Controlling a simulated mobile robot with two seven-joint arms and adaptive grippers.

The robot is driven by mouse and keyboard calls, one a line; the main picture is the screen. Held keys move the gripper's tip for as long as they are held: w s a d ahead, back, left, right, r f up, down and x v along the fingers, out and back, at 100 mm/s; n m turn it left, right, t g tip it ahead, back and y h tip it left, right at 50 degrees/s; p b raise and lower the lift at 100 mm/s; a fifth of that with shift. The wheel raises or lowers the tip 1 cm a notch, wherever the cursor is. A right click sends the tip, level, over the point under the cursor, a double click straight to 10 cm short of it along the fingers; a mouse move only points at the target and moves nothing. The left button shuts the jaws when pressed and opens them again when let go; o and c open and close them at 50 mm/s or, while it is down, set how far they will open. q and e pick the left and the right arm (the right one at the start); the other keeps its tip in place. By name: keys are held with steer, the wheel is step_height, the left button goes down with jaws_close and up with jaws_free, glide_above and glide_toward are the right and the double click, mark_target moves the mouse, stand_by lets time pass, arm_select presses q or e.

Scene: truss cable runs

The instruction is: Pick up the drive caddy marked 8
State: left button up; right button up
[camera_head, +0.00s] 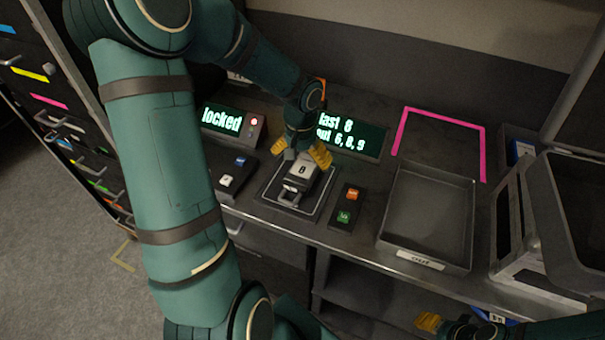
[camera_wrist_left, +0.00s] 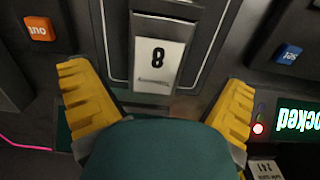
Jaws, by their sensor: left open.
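The drive caddy marked 8 (camera_head: 303,169) sits on a dark framed pad (camera_head: 268,196) on the bench, with its metal handle toward the front edge. Its white label with the 8 (camera_wrist_left: 160,53) shows in the left wrist view. My left gripper (camera_head: 304,156) is open just above and behind the caddy, its yellow fingers spread to either side. In the left wrist view the fingers (camera_wrist_left: 157,90) stand apart, with the label between and beyond them. I cannot tell whether either finger touches it. My right gripper (camera_head: 430,322) shows only partly at the bottom edge.
A display reading "locked" (camera_head: 222,120) with a red light stands left; another display (camera_head: 355,137) is behind. Button boxes flank the pad, one with orange and green buttons (camera_head: 346,206). An empty grey tray (camera_head: 425,263) and a pink outline (camera_head: 445,116) lie to the right.

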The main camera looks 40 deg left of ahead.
mark_target(302, 169)
arm_select(q)
steer(key=f+b, duration=0.1)
steer(key=f, duration=0.4)
steer(key=shift+w, duration=0.2)
steer(key=c, duration=1.2)
steer(key=shift+r, duration=0.1)
steer(key=shift+c, duration=0.2)
steer(key=shift+r, duration=0.1)
